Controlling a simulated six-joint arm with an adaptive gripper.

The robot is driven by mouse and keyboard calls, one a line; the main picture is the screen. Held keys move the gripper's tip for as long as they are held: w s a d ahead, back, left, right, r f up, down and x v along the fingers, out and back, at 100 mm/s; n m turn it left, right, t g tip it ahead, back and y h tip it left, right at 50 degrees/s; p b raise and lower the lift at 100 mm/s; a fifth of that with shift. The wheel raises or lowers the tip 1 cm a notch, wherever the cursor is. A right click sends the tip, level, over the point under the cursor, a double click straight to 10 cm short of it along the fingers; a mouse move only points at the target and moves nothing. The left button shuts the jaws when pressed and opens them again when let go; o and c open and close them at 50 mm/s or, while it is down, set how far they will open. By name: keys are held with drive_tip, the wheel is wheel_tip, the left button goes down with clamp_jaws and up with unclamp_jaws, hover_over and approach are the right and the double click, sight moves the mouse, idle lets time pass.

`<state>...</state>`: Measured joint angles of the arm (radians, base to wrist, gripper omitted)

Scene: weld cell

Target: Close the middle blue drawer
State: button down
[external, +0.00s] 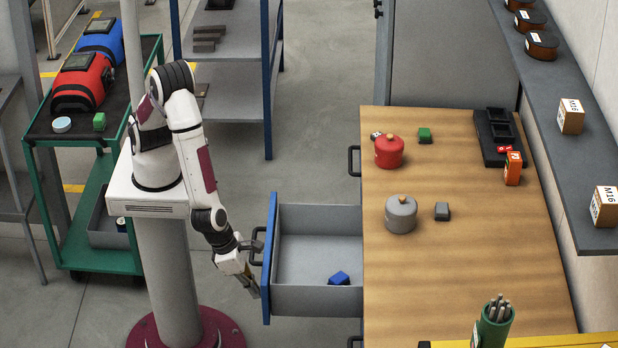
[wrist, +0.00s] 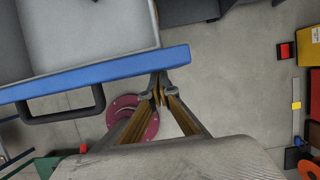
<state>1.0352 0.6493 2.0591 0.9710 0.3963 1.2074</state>
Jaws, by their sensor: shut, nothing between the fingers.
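The blue-fronted drawer (external: 269,258) stands pulled out from the wooden-topped bench, with its grey inside (external: 310,245) visible. A small blue block (external: 339,279) lies in it. In the wrist view the blue front (wrist: 110,75) crosses the upper left, with its dark handle (wrist: 65,108) on the near side. My gripper (external: 258,292) is at the outer face of the drawer front, close to its lower part. In the wrist view my gripper (wrist: 158,88) is shut and empty, its tips by the right end of the blue front. I cannot tell whether they touch it.
The wooden bench top (external: 450,260) holds a red pot (external: 389,151), a grey pot (external: 401,214), small blocks and a green cup of rods (external: 495,322). A green cart (external: 45,135) stands at left. Dark handles of other drawers show along the bench side.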

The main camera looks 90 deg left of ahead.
sight(340, 291)
drive_tip(key=w, duration=2.5)
drive_tip(key=shift+w, duration=1.1)
drive_tip(key=shift+w+r, duration=0.1)
drive_tip(key=shift+w, duration=0.1)
drive_tip(key=shift+s, duration=0.2)
drive_tip(key=shift+s, duration=2.3)
drive_tip(key=v, duration=0.9)
drive_tip(key=shift+r, duration=0.4)
drive_tip(key=shift+s, duration=0.1)
